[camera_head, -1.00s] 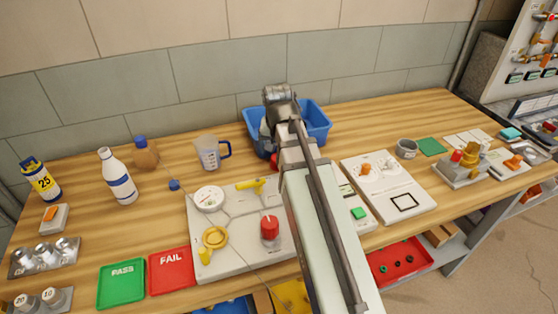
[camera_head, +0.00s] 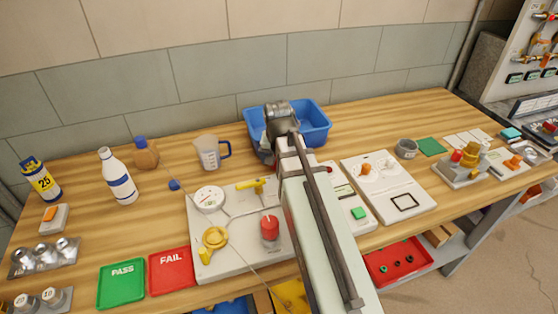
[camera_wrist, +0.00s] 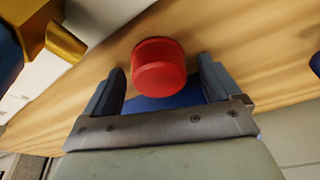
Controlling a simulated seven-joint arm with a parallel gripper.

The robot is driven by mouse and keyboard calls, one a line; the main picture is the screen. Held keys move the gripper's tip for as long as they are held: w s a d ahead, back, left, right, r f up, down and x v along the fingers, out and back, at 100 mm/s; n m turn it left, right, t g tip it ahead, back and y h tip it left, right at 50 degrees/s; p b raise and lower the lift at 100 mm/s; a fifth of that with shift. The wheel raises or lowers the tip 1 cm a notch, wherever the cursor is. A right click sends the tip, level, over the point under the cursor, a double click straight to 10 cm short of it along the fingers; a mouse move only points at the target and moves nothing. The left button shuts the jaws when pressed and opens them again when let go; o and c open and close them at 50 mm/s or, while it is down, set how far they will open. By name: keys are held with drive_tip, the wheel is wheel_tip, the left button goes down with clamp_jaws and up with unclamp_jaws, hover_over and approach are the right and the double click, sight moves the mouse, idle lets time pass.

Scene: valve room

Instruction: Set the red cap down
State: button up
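The red cap (camera_wrist: 160,66) shows in the wrist view between the two fingers of my gripper (camera_wrist: 160,70). It looks upright, with wood tabletop around it. A gap shows between the cap and each finger, so my gripper is open around it and not clamped on it. Whether the cap's underside touches the wood is hard to tell. In the head view my gripper (camera_head: 266,152) is low over the table, in front of the blue bin, and my arm hides the cap.
The blue bin (camera_head: 314,122) stands just behind my gripper. The panel with a gauge and yellow handle (camera_head: 250,184) lies in front. A measuring jug (camera_head: 209,153) is to the left. A white device (camera_head: 388,186) lies to the right. Bare wood shows at the left.

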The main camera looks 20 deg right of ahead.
drive_tip(key=c, duration=1.1)
drive_tip(key=shift+o, duration=0.2)
drive_tip(key=shift+r, duration=0.15)
wheel_tip(320, 180, up, 17)
drive_tip(key=w+a+f+n, duration=0.1)
drive_tip(key=w+a+f, duration=0.3)
drive_tip(key=a+f, duration=0.2)
drive_tip(key=shift+w+a, duration=0.25)
drive_tip(key=shift+a, duration=0.2)
